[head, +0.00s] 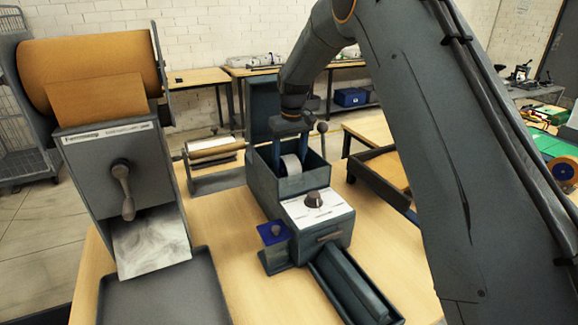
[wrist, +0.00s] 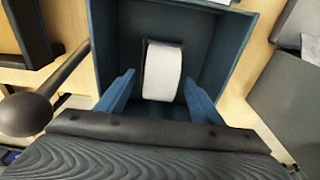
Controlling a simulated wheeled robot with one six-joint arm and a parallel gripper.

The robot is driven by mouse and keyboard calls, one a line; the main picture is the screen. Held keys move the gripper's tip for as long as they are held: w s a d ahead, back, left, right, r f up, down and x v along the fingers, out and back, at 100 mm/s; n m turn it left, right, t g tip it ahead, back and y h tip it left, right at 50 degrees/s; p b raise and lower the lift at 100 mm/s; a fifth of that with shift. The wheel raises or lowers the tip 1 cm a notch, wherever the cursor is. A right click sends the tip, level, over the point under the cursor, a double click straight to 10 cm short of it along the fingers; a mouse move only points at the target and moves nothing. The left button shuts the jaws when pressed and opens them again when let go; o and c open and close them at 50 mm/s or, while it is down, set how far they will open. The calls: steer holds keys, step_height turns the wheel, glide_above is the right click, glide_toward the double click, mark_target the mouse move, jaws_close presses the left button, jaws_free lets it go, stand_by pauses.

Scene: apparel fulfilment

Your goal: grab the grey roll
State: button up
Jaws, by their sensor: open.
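The grey roll (head: 291,166) stands on edge inside the open compartment of a dark blue-grey machine (head: 277,191). In the wrist view the roll (wrist: 162,71) shows pale grey-white, near the middle of the compartment. My gripper (head: 303,150) points down into the compartment from above. In the wrist view its two blue fingers (wrist: 160,98) are spread apart, one on each side of the roll's near end, with a gap on both sides. Nothing is held. The roll's underside is hidden.
The compartment walls (wrist: 105,40) rise around the roll. A lever with a dark knob (wrist: 27,112) stands beside the compartment. A large brown paper-roll dispenser (head: 115,150) stands left, and a dark open tray (head: 385,178) lies right.

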steer(key=shift+f, duration=0.55)
steer(key=c, duration=1.2)
steer(key=shift+o, duration=0.2)
